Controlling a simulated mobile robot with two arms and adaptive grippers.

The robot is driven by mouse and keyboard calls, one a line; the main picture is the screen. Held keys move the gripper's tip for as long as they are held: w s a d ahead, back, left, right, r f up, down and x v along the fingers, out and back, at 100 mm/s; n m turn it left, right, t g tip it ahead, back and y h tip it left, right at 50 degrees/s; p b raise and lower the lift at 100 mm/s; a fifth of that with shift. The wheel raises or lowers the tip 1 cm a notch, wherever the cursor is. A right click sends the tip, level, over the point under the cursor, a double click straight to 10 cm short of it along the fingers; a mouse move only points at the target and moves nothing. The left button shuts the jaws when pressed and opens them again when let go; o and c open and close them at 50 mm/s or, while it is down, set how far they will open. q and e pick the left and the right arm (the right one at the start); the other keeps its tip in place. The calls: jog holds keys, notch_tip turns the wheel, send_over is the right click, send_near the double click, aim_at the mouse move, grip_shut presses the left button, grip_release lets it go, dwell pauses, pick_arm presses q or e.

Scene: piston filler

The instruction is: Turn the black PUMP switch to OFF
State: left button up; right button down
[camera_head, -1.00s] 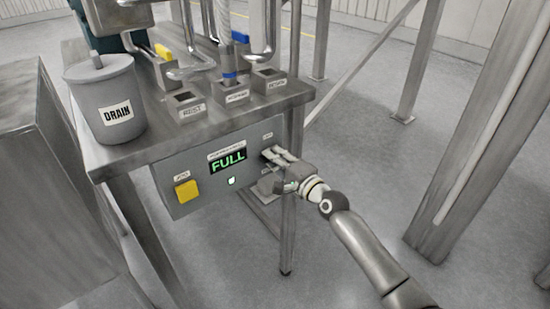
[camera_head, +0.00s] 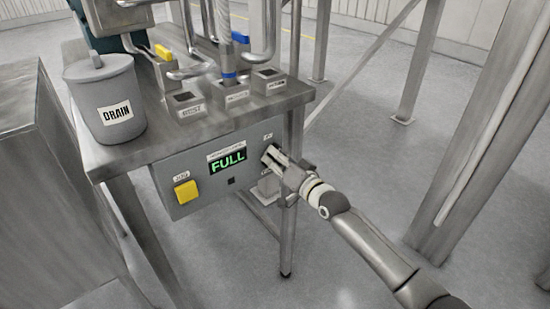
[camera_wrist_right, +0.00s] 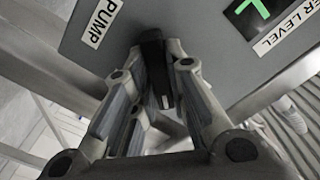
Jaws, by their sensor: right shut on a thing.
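The black PUMP switch (camera_wrist_right: 152,68) stands out from the grey control panel (camera_head: 215,190), beside a PUMP label (camera_wrist_right: 100,23) in the right wrist view. My right gripper (camera_head: 275,160) is at the right end of the panel, and its two fingers (camera_wrist_right: 157,85) are closed on the switch from both sides. In the head view the fingers hide the switch. The small square indicator (camera_head: 231,181) under the display is dark. My left gripper is out of view.
The panel also carries a green FULL display (camera_head: 228,160) and a yellow button (camera_head: 187,192). A grey DRAIN container (camera_head: 105,105) stands on the steel table (camera_head: 160,140) above. Several sockets and pipes are behind it. A table leg (camera_head: 287,240) is below my right gripper.

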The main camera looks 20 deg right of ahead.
jog(key=shift+f+n+p, duration=0.1)
jog(key=shift+n+p, duration=0.65)
jog(key=shift+n, duration=3.15)
jog(key=c, duration=1.4)
grip_release()
jog(key=shift+c, duration=0.2)
jog(key=v, duration=1.2)
